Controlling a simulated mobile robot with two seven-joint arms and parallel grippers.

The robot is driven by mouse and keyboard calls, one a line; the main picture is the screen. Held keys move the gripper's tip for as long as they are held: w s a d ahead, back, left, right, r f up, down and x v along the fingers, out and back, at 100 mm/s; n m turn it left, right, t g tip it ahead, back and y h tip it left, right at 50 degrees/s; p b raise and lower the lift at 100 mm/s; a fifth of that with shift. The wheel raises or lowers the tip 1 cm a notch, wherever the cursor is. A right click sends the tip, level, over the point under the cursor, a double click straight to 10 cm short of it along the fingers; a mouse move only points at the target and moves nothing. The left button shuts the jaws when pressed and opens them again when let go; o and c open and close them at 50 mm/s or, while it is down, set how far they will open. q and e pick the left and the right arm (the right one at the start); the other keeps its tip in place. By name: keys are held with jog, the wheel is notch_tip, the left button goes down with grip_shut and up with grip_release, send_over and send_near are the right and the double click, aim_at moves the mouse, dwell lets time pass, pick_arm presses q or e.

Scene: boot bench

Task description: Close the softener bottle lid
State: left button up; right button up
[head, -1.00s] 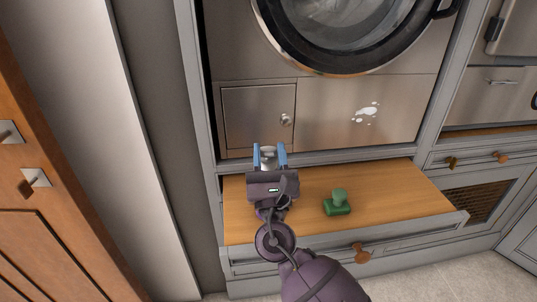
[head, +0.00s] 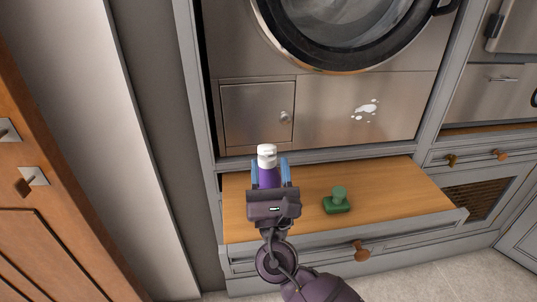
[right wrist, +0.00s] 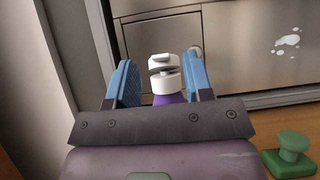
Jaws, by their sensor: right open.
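The softener bottle (head: 268,178) is purple with a white lid (head: 267,151) and stands upright on the wooden drawer surface. In the right wrist view the lid (right wrist: 161,61) has a dark gap between its upper part and the white collar below, so it looks partly raised. My right gripper (head: 270,163) is open, its blue fingers on either side of the bottle and below the lid. In the right wrist view the fingers (right wrist: 162,85) show space beside the lid. The bottle's lower part is hidden by the gripper. My left gripper is not in view.
A green brush-like object (head: 337,202) stands on the pulled-out drawer (head: 392,190), right of my gripper. The washing machine front (head: 340,105) rises behind, with a small closed door (head: 257,115) and a white splash mark. The drawer's right part is clear.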

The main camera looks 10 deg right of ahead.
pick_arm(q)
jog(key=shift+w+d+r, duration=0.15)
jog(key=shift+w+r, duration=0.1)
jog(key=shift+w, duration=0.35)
pick_arm(e)
jog(key=v, duration=0.7)
jog(key=shift+f, duration=0.15)
